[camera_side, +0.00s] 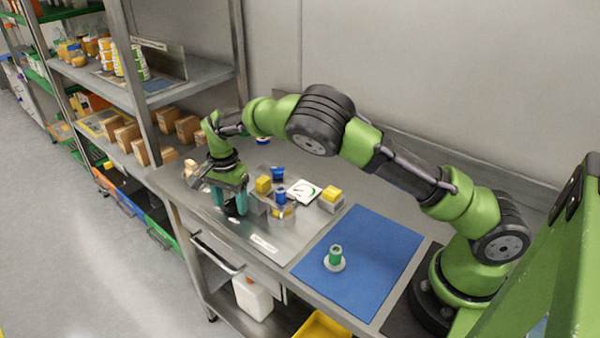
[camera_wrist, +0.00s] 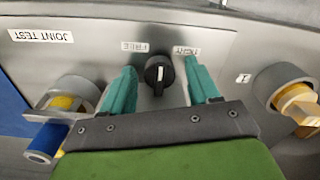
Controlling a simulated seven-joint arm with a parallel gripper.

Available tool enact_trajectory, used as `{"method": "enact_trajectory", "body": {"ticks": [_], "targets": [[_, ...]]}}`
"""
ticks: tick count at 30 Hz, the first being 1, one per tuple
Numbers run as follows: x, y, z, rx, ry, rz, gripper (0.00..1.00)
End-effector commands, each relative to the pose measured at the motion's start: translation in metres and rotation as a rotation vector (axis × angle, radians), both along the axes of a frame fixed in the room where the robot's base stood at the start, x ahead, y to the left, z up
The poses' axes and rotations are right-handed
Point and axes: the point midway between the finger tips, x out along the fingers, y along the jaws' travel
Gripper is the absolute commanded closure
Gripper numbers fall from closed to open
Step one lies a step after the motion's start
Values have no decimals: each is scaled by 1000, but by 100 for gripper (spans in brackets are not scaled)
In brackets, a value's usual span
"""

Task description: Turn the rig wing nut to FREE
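The wing nut (camera_wrist: 158,73), a black knob with a pale mark, sits between my fingers in the wrist view. Its wing runs roughly up and down in the picture; I cannot tell which label it points to. A small label that seems to read FREE (camera_wrist: 149,46) is just above it to the left, and one that seems to read TIGHT (camera_wrist: 186,51) is above right. My gripper (camera_wrist: 160,88) is open, one teal finger on each side of the nut, with gaps visible. In the side view my gripper (camera_side: 229,204) is low over the metal bench and the nut is hidden.
In the wrist view, a grey ring with a yellow part and blue cylinder (camera_wrist: 46,143) is left; another grey ring (camera_wrist: 283,80) is right. A green piece (camera_side: 335,255) stands on the blue mat (camera_side: 375,245).

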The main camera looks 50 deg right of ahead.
Motion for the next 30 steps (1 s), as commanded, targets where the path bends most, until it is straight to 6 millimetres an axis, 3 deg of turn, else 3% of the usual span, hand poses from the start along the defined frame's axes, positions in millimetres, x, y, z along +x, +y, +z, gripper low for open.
{"method": "enact_trajectory", "body": {"ticks": [5, 10, 24, 30], "targets": [[0, 0, 1, 0, 0, 0, 40], [1, 1, 19, 2, -4, 0, 40], [1, 0, 129, 1, -5, -1, 40], [0, 0, 159, 1, -2, 0, 40]]}}
